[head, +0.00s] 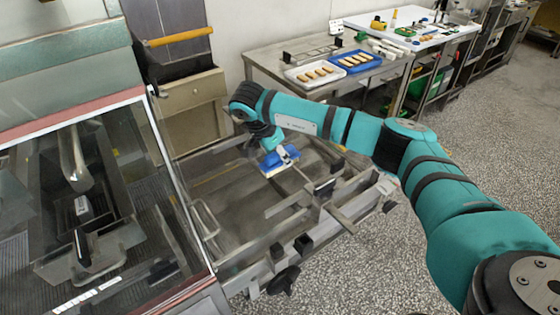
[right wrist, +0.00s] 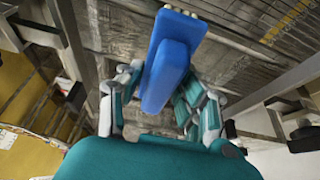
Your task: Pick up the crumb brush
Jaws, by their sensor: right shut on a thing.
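The crumb brush (head: 279,162) is a blue block with a pale lower edge, over the metal mesh bed in the head view. In the right wrist view the blue brush (right wrist: 174,58) lies between the fingers, with small cream tufts along its edges. My right gripper (head: 287,151) is shut on it; in the right wrist view the gripper (right wrist: 158,100) has a finger on either side. I cannot tell whether the brush touches the mesh below. My left gripper is not in view.
Metal rails and black knobs surround the mesh bed (head: 235,195). A glass-covered machine (head: 90,200) stands at the left. Behind, a steel table holds a white tray (head: 297,80) and a blue tray (head: 341,66) of pastries. The floor at the right is open.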

